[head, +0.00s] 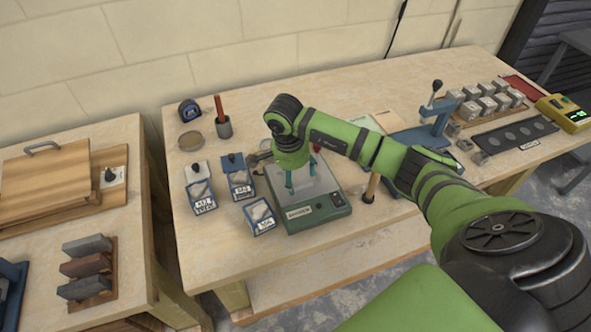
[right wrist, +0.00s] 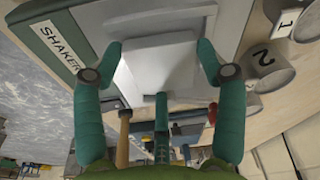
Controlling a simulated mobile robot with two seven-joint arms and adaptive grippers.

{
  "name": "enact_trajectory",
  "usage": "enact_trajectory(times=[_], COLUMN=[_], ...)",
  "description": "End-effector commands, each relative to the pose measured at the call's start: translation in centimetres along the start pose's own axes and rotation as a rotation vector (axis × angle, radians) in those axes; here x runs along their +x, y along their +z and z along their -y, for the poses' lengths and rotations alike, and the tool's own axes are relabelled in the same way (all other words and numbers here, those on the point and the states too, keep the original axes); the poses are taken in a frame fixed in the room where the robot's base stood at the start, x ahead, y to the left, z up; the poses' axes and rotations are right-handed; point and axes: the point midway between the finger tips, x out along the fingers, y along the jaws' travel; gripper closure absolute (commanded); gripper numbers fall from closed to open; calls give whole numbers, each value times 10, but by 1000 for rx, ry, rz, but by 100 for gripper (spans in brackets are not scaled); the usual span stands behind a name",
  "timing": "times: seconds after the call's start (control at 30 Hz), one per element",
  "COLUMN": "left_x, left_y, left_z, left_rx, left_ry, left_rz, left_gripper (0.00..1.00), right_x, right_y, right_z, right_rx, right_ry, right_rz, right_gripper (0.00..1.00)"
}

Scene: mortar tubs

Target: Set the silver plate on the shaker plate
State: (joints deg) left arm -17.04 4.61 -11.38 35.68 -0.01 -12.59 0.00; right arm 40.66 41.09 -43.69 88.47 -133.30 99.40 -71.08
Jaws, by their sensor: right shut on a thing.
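The shaker is a green box (head: 318,216) with a label on its front, standing mid-table in the head view. Its pale grey shaker plate (head: 323,188) lies on top, and shows in the right wrist view (right wrist: 232,18) too. My right gripper (head: 301,178) points down over the shaker plate. In the right wrist view its teal fingers (right wrist: 160,58) are shut on the silver plate (right wrist: 160,72), a pale square at the fingertips. The silver plate is over or on the shaker plate; I cannot tell whether they touch. My left gripper is not in view.
A wooden handle (head: 371,188) and a blue lever press (head: 425,135) stand to the right. The table's front left is clear.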

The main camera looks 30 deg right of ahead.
Motion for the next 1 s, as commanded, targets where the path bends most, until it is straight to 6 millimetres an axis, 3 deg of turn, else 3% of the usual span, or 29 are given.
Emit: enact_trajectory(times=[0.33,0.37,0.4,1.0], left_x=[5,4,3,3], left_y=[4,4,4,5], left_z=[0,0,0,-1], left_rx=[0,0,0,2], left_ry=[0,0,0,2], left_rz=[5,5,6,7], left_gripper=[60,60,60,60], right_x=[4,4,3,-4], right_y=[0,1,0,0], right_z=[1,0,0,1], right_rx=[-1,-1,-1,-1], right_ry=[-3,-2,-2,-5], right_rz=[0,0,0,0], right_gripper=[87,20,5,5])
